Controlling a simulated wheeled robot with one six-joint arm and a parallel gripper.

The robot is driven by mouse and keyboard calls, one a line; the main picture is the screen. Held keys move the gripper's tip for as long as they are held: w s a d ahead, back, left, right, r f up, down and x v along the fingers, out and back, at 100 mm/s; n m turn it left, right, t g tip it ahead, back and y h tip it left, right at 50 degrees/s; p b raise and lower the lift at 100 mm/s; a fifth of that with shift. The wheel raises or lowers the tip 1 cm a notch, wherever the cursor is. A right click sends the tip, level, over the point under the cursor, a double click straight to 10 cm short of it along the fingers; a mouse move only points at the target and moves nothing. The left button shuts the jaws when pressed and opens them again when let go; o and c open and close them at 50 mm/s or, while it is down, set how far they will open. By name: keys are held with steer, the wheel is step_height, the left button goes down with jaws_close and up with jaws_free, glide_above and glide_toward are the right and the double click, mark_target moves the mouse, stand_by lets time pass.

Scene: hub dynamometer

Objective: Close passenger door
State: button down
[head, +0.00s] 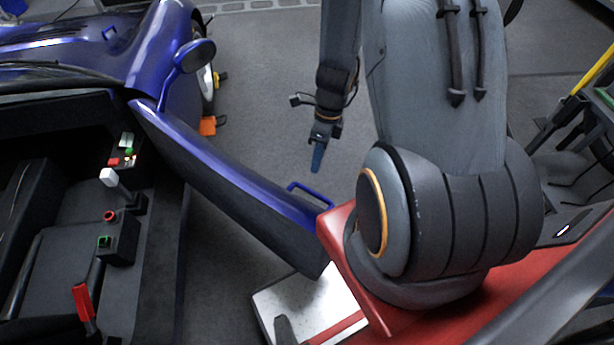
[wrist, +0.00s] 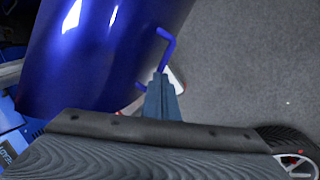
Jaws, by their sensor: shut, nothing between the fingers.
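The blue car's passenger door (head: 225,182) stands open, swung out from the car body in the head view. Its blue bar handle (head: 310,194) is on the outer side near the free end. In the wrist view the door's glossy blue outer panel (wrist: 95,55) fills the upper left, with the handle (wrist: 168,48) at its right edge. My gripper (head: 316,162) is shut and empty, on the outer side of the door, beyond the handle in the head view. In the wrist view its fingertips (wrist: 160,82) overlap the handle's lower end; I cannot tell if they touch.
The car cabin (head: 75,230) is at left, with a console carrying a white-topped lever and buttons, and a red-handled lever (head: 83,300). A blue side mirror (head: 194,55) sticks out near the door's hinge end. Open grey floor (head: 260,100) lies outside the door.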

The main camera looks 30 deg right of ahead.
step_height(320, 180, up, 9)
steer(key=n+p, duration=0.2)
steer(key=n, duration=1.2)
steer(key=s+a+f, duration=0.3)
steer(key=a+f, duration=0.3)
steer(key=f, duration=0.4)
steer(key=shift+s+a+f, duration=0.15)
steer(key=shift+s+f, duration=0.15)
